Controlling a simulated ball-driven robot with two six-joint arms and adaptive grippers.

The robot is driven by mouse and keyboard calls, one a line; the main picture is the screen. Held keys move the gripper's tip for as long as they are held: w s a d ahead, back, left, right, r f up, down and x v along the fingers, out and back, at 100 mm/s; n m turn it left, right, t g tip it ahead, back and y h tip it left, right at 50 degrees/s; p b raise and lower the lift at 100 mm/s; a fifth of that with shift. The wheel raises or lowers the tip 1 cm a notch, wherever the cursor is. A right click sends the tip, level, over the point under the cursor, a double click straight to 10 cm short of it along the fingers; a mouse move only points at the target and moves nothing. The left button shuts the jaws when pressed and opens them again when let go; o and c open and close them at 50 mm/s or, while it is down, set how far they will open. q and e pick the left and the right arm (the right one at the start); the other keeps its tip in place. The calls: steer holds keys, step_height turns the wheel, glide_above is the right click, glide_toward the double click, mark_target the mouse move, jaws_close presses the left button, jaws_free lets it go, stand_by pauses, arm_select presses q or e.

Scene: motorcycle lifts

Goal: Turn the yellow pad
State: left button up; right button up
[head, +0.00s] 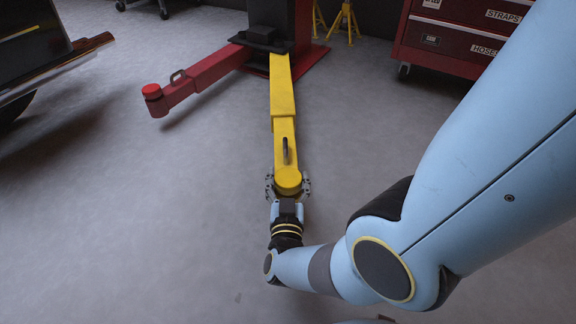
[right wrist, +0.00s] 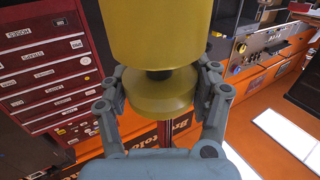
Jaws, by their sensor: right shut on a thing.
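The yellow pad (head: 288,180) is a round disc on the near end of the yellow lift arm (head: 283,95). My right gripper (head: 288,188) reaches it from the near side, with one finger on each side of the pad. In the right wrist view the pad (right wrist: 163,95) is a disc on a short dark stem, beside the thick yellow end of the arm (right wrist: 155,35). The fingers of my right gripper (right wrist: 165,92) are shut on the pad's rim. My left gripper is not in view.
A red lift arm with a red pad (head: 151,91) reaches left from the dark column (head: 272,20). A red tool cabinet (head: 445,40) stands at the right back, yellow stands (head: 343,20) behind. A dark vehicle part (head: 40,45) is at the upper left. The grey floor around is clear.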

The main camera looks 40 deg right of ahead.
steer(key=shift+w+r+h, duration=0.2)
steer(key=shift+r+h, duration=0.1)
steer(key=o, duration=1)
steer(key=shift+c, duration=0.2)
steer(key=shift+o, duration=0.9)
steer(key=shift+s+f, duration=0.1)
steer(key=shift+r, duration=5)
